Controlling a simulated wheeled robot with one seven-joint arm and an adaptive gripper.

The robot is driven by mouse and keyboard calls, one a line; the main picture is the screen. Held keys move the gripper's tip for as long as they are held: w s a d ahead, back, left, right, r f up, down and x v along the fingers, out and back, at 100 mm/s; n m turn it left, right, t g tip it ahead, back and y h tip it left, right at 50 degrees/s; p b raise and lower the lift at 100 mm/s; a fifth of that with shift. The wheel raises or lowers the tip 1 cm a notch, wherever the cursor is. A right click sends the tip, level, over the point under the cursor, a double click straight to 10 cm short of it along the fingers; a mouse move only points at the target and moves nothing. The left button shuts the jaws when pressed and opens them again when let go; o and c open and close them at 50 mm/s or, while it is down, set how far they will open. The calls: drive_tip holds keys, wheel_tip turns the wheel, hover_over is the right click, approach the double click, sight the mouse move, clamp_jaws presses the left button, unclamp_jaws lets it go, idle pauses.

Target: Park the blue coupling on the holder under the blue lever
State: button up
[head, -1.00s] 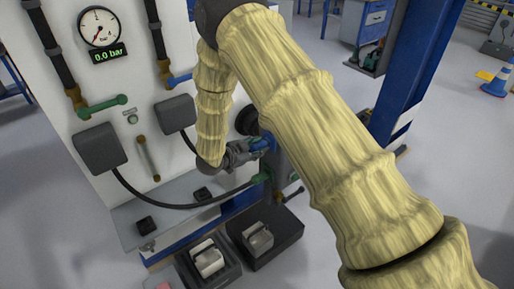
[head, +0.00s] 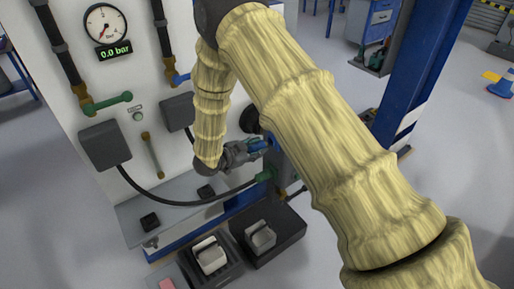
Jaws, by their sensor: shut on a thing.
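My gripper (head: 254,149) is shut on the blue coupling (head: 262,145), held out in front of the machine's right side. The coupling is partly hidden by the fingers. The blue lever (head: 180,79) shows on the upper panel, left of my forearm, which covers part of that area. Below it, a small black block (head: 205,192) sits on the grey ledge, apart from the gripper; I cannot tell for sure whether it is the holder.
A green lever (head: 116,101) is at left. A black hose (head: 160,203) runs from a dark box (head: 105,146) to a green coupling (head: 265,175) just below my gripper. Another black block (head: 150,221) is on the ledge (head: 178,212). Black trays (head: 286,236) stand below.

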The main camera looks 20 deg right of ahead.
drive_tip(key=shift+s+a, duration=0.2)
drive_tip(key=shift+a, duration=0.35)
drive_tip(key=shift+s+a, duration=0.2)
drive_tip(key=shift+a, duration=0.35)
drive_tip(key=s+a+f+g+y, duration=0.35)
drive_tip(key=a+f+y, duration=0.45)
drive_tip(key=a+f, duration=0.35)
drive_tip(key=w+a+r+m+g+y, duration=0.2)
drive_tip(key=w+a+r+g+y, duration=0.15)
drive_tip(key=w+a+y, duration=0.45)
drive_tip(key=shift+t+y, duration=0.3)
drive_tip(key=shift+s+d+f, duration=0.15)
drive_tip(key=shift+d+f, duration=0.1)
drive_tip(key=shift+f, duration=0.95)
drive_tip(key=shift+s+d+f, duration=0.2)
drive_tip(key=shift+f, duration=0.95)
drive_tip(key=shift+s+d+f, duration=0.15)
drive_tip(key=shift+d+f, duration=0.1)
drive_tip(key=shift+f, duration=0.95)
drive_tip(key=shift+b, duration=0.6)
drive_tip(key=shift+f+b, duration=0.4)
drive_tip(key=shift+f, duration=0.2)
